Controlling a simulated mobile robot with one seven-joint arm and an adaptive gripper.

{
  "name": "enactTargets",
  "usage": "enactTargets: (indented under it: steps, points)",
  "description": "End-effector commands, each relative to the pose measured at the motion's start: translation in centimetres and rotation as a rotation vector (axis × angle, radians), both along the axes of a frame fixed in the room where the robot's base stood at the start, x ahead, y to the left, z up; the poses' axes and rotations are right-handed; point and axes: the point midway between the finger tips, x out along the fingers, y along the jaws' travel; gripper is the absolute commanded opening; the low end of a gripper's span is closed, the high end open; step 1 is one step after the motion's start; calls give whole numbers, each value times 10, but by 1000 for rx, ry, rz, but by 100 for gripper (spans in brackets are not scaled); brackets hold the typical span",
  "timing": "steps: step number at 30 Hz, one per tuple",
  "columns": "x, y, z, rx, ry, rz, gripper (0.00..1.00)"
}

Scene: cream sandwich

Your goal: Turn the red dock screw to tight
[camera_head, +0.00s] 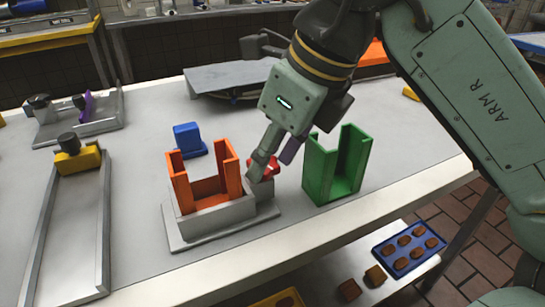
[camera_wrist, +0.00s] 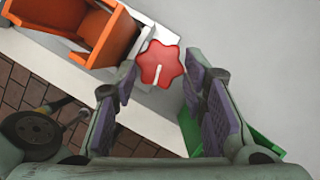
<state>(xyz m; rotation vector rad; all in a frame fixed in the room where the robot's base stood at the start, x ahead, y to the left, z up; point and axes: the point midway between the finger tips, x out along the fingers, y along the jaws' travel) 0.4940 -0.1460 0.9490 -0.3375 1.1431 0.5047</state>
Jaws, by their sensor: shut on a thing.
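The red dock screw (camera_head: 271,171) is a lobed knob on the right side of the grey dock (camera_head: 205,222). In the wrist view the screw (camera_wrist: 152,58) shows a white line running from near its middle toward the bottom of the picture. My gripper (camera_head: 262,163) reaches down to it. In the wrist view the gripper (camera_wrist: 160,72) has its padded fingers on either side of the knob, shut on it. An orange holder (camera_head: 181,187) stands upright in the dock; it also shows in the wrist view (camera_wrist: 105,38). My fingers hide part of the screw in the head view.
A green holder (camera_head: 321,175) stands close to the right of my gripper. A blue block (camera_head: 188,138) is behind the dock. A grey tray with a yellow clamp (camera_head: 78,160) lies at left. The table's front edge is close to the dock; a blue tray (camera_head: 396,262) sits below.

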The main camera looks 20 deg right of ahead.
Motion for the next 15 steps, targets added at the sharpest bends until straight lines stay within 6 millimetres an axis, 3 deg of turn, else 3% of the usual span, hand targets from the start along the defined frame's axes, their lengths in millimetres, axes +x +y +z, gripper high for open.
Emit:
enactTargets:
  steps: [15]
  points:
    - [-2,1,0,-2,4,-134,11]
